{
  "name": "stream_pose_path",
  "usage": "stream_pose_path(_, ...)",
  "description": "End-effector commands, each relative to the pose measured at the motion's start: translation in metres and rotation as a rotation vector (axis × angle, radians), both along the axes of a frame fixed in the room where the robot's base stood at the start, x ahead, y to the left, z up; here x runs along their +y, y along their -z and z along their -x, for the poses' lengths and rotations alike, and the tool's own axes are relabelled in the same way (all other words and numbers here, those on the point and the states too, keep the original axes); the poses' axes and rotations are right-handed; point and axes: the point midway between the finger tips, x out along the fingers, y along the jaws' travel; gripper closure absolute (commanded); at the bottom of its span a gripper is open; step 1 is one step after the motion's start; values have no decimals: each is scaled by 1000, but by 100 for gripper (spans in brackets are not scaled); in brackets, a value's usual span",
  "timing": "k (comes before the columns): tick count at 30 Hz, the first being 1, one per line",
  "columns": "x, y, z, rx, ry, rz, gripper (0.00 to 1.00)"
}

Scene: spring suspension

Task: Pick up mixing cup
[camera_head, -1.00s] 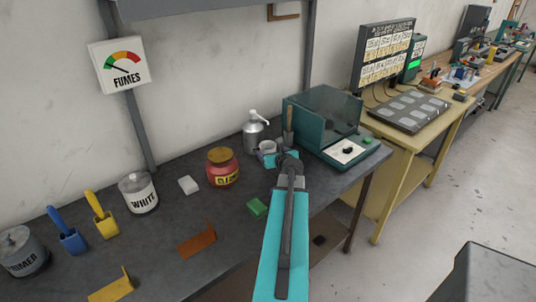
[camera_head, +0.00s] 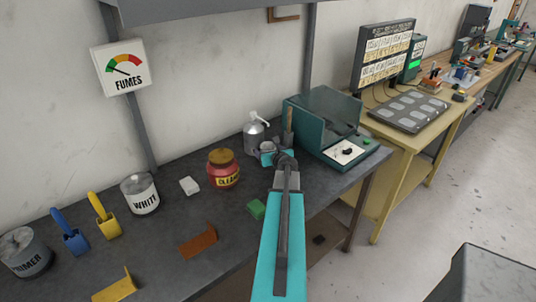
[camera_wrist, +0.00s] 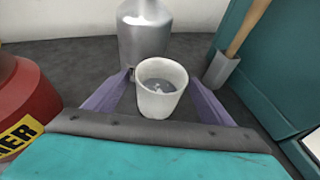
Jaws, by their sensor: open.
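The mixing cup (camera_wrist: 161,91) is a small white cup, upright on the dark bench, with greyish contents or a grey inside showing. My gripper (camera_wrist: 158,84) is open around it in the wrist view, one purple-grey finger on each side. I cannot tell whether either finger touches the cup. In the head view, my gripper (camera_head: 273,153) is at the back of the bench and hides most of the cup.
A silver bottle (camera_wrist: 144,36) stands just behind the cup, also in the head view (camera_head: 254,131). A red cleaner jar (camera_head: 223,171) is to the left. A teal booth (camera_head: 310,118) and a wooden-handled tool (camera_wrist: 240,45) are close on the right.

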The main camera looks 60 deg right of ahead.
Motion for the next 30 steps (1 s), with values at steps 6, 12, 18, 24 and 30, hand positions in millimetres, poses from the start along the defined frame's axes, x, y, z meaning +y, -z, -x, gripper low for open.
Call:
stream_pose_path(6, -7, 4, -8, 0, 0, 0, 24)
stream_pose_path(12, -7, 5, -8, 0, 0, 0, 24)
stream_pose_path(18, -8, 5, -7, 0, 1, 0, 24)
stream_pose_path(24, -8, 5, -7, 0, 1, 0, 26)
stream_pose_path(30, -8, 5, -7, 0, 1, 0, 59)
